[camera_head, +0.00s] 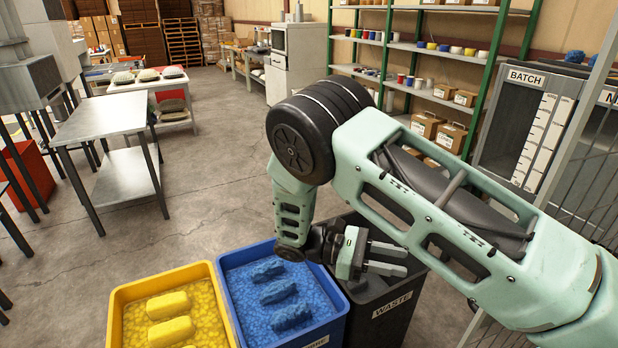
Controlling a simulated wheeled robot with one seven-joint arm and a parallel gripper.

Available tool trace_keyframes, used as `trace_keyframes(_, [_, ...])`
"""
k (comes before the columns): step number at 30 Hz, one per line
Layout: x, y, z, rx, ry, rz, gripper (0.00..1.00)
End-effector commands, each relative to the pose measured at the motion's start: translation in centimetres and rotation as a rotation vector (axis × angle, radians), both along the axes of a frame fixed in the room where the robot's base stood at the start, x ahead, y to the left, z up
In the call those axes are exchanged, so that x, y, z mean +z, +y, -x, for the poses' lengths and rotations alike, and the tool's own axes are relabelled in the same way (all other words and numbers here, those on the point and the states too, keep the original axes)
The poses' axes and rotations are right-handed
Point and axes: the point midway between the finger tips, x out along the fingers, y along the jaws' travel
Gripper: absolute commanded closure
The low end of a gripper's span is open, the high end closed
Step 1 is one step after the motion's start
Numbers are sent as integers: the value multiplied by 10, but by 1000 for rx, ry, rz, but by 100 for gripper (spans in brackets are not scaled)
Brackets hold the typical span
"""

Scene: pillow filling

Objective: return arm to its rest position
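My gripper (402,260) hangs at the end of my bent teal arm, near the middle of the picture. Its two grey fingers point right and stand apart, with nothing seen between them. It is in front of the black waste bin (392,308) in the picture; its height over the bin is hard to judge. My arm comes in from the lower right, and its elbow with the black round joint is up near the picture's centre. The wrist hides part of the waste bin's opening.
A blue bin (338,328) with blue filling and a yellow bin (117,313) with yellow filling stand left of the waste bin. A green-framed shelf (497,65) and a batch rack (520,130) stand behind my arm. A metal table (105,117) is at left. Open floor (215,190) lies between.

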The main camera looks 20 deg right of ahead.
Motion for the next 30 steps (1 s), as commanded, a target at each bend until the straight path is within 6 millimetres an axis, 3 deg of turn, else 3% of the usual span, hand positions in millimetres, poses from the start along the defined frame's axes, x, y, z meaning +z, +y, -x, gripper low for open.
trace_keyframes(8, [7, 17, 19, -44, -102, -192, 64])
trace_keyframes(21, [49, 103, 100, -194, -558, -820, 64])
trace_keyframes(30, [78, 139, 152, -264, -893, -1118, 64])
